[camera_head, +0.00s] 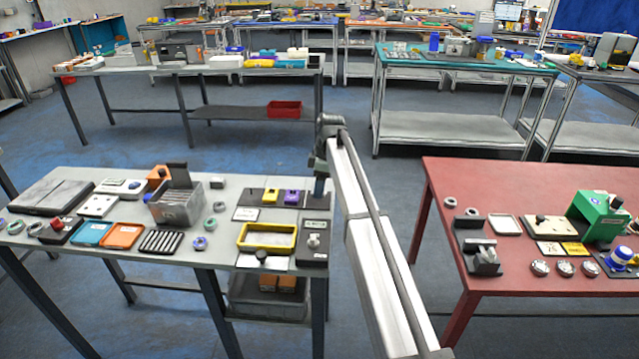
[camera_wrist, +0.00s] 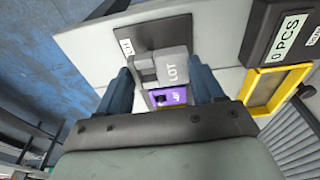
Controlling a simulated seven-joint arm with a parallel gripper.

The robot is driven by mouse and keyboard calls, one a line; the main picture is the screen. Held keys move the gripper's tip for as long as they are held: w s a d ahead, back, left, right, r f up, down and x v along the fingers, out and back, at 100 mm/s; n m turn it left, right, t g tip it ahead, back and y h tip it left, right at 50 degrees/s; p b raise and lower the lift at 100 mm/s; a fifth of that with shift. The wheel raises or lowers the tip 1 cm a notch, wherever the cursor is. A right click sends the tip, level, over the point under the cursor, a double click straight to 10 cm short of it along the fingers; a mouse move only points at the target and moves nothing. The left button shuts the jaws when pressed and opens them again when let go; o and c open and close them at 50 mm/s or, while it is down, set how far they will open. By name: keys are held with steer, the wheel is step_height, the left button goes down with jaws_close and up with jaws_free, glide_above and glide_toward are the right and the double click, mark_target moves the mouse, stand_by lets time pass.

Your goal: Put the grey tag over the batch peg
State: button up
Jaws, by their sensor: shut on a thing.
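The grey tag (camera_wrist: 172,68), marked LOT, sits between the two blue-grey fingers of my gripper (camera_wrist: 162,92) in the wrist view. My gripper is shut on it. The tag is over or on a dark board (camera_wrist: 150,32); I cannot tell whether it touches it. In the head view my gripper (camera_head: 318,190) is low at the right end of the grey table, and the tag is not clear there. A purple tag (camera_head: 291,196) and a yellow tag (camera_head: 269,196) stand on the board to its left. I cannot identify the batch peg for certain.
A dark box (camera_head: 314,243) with a pale knob stands at the table's front right corner; its 0 PCS face (camera_wrist: 290,35) shows in the wrist view. A yellow-rimmed tray (camera_head: 243,248) lies beside it. A red table (camera_head: 500,185) stands to the right across a gap.

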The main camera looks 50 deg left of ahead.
steer(key=shift+f, duration=1.4)
stand_by(0.5)
steer(key=o, duration=1.1)
steer(key=shift+r, duration=0.15)
step_height(320, 180, up, 13)
steer(key=w+d, duration=0.1)
steer(key=shift+w+d+r, duration=0.2)
steer(key=shift+w, duration=0.05)
steer(key=shift+f, duration=0.1)
